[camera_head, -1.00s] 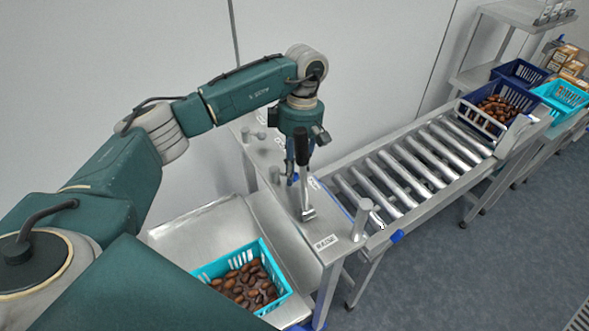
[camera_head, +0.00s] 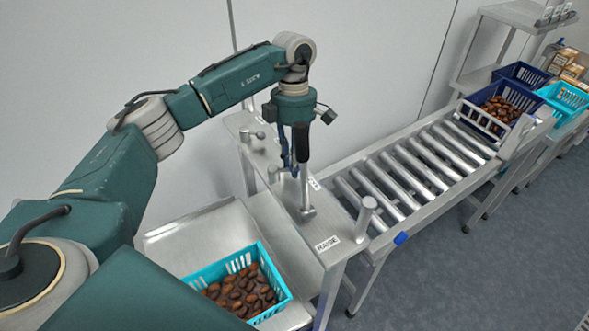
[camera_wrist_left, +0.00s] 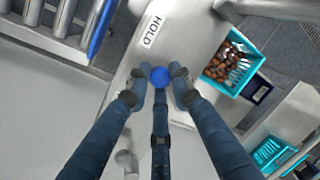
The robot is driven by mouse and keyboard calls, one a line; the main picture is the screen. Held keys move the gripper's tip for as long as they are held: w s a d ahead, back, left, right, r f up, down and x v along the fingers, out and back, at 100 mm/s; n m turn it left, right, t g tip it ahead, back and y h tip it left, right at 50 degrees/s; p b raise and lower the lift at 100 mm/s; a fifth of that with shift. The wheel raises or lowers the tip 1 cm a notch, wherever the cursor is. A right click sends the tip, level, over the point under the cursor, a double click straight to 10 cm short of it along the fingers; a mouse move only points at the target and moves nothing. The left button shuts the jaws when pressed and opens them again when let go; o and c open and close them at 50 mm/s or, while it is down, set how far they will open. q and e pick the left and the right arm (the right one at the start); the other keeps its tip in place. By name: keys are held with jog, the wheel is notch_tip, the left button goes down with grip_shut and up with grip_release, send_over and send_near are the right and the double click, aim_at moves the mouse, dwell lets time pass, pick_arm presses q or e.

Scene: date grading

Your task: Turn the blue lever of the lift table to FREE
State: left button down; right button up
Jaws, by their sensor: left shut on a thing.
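The lift table top (camera_head: 270,185) is a grey steel plate. My left gripper (camera_wrist_left: 160,82) is shut on the round blue knob of the blue lever (camera_wrist_left: 160,76) in the wrist view. A HOLD label (camera_wrist_left: 151,31) lies beside the knob. The blue lever is not clearly seen there. My right gripper is not in view.
A turquoise basket of dates (camera_head: 277,297) stands on the steel tray left of the plate. A roller conveyor (camera_head: 411,165) runs right to a dark blue crate of dates (camera_head: 528,100). Short steel posts (camera_head: 364,215) stand on the plate. The grey wall is behind.

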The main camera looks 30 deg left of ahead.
pick_arm(q)
jog(key=n, duration=0.2)
jog(key=w+a+n+b, duration=0.1)
jog(key=shift+a+n+h, duration=0.15)
jog(key=shift+n+h, duration=0.15)
jog(key=shift+n, duration=0.1)
jog(key=n, duration=0.1)
jog(key=a+n+t, duration=0.1)
jog(key=n, duration=0.1)
jog(key=shift+w+a+n, duration=0.3)
jog(key=n, duration=0.1)
jog(key=a+n, duration=0.1)
jog(key=n, duration=0.1)
jog(key=shift+a+n+t, duration=0.3)
jog(key=shift+s+a+r+n+t+b, duration=0.1)
jog(key=shift+a+n+t+b, duration=0.2)
jog(key=shift+n, duration=0.55)
jog(key=shift+a+n+t, duration=0.1)
jog(key=shift+a+n, duration=0.3)
jog(key=shift+n, duration=0.45)
jog(key=c, duration=1.5)
grip_release()
jog(key=shift+c, duration=0.2)
notch_tip(320, 180, up, 12)
jog(key=a, duration=0.2)
jog(key=shift+s+a, duration=0.15)
jog(key=shift+s, duration=0.15)
